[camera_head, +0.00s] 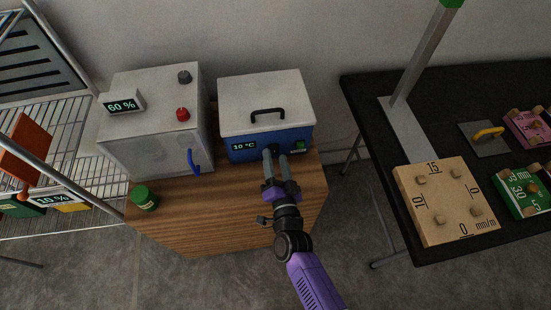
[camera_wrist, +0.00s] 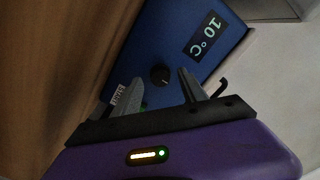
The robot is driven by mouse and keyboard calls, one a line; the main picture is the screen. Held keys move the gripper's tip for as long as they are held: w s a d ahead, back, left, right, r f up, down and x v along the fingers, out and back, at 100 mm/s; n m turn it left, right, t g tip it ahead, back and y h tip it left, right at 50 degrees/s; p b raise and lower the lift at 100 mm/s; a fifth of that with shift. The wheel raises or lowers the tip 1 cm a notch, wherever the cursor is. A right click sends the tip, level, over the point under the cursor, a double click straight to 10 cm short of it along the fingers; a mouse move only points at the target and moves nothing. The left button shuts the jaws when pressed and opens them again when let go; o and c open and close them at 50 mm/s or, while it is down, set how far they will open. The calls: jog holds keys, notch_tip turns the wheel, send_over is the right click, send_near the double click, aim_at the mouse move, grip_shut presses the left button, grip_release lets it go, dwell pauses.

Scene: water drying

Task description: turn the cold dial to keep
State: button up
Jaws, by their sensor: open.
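The cold box (camera_head: 240,148) is blue with a pale lid and stands on the wooden cabinet. Its display (camera_head: 243,146) reads 10 °C, and the display also shows in the wrist view (camera_wrist: 206,36). The cold dial (camera_wrist: 160,73) is a small round black knob on the blue front. A light pointer mark seems to show near its lower edge. A small white label (camera_wrist: 118,94) sits by the left finger, its text too small to read surely. My gripper (camera_head: 276,154) is open at the box front. In the wrist view its fingertips (camera_wrist: 160,80) are on either side of the dial, apparently not touching it.
A grey box (camera_head: 150,135) with a 60 % display, red knob and blue handle stands left of the cold box. A green-lidded jar (camera_head: 144,198) is at the wooden cabinet's (camera_head: 220,215) front left. A black table (camera_head: 375,110) with boards is at right, a wire rack at left.

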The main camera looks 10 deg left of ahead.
jog(key=v, duration=0.7)
jog(key=shift+s, duration=0.25)
jog(key=shift+a+r, duration=0.15)
jog(key=s+d+r+n+g+h, duration=0.1)
jog(key=s+d+r+n, duration=0.1)
jog(key=s+d+r, duration=0.4)
jog(key=s+d+r+n+h, duration=0.1)
jog(key=s+d+r, duration=0.5)
jog(key=s, duration=0.9)
jog(key=s+d+r+n+g+h, duration=0.1)
jog(key=s+d+r+n+h, duration=0.1)
jog(key=s+d+r, duration=0.4)
jog(key=s+d+h, duration=0.1)
jog(key=s+d, duration=0.3)
jog(key=d, duration=0.1)
jog(key=shift+s+r+n+g, duration=0.3)
jog(key=shift+s, duration=0.05)
